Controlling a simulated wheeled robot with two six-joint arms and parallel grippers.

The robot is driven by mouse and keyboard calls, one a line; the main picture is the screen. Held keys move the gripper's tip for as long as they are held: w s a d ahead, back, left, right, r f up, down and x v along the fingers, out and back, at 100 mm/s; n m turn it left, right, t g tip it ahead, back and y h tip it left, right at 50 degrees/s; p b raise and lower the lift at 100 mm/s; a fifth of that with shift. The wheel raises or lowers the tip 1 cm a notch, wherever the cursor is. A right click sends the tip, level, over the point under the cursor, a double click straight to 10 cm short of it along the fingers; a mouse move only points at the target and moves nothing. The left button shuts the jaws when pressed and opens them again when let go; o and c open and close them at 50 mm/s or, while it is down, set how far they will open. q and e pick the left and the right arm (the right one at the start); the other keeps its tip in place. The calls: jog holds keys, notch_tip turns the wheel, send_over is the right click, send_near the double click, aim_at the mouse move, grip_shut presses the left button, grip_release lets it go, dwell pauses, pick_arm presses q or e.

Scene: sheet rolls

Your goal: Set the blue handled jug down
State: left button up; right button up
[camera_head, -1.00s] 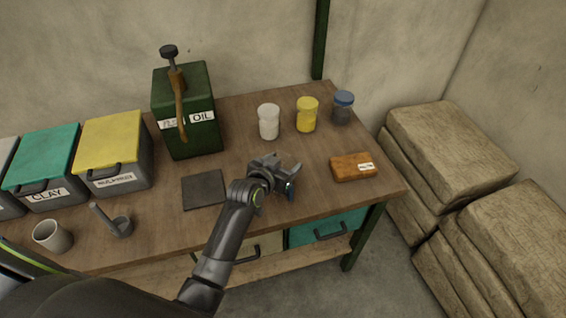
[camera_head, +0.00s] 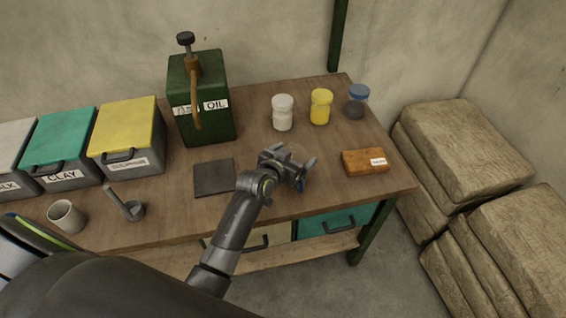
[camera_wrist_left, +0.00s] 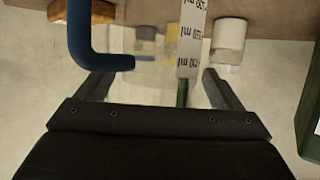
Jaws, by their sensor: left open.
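The jug looks clear, with a blue handle (camera_wrist_left: 82,35) and a printed ml scale (camera_wrist_left: 190,45) in the left wrist view. I cannot tell whether a finger touches the jug. The jug's base is not clearly visible. My right gripper is not in view.
White (camera_head: 283,113), yellow (camera_head: 320,106) and blue-lidded (camera_head: 357,101) jars stand behind the gripper. An orange-brown block (camera_head: 365,162) lies to the right, a dark square mat (camera_head: 214,178) to the left.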

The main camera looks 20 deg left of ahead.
pick_arm(q)
jog(key=b+v, duration=0.1)
jog(key=v, duration=1)
jog(key=shift+s, duration=0.2)
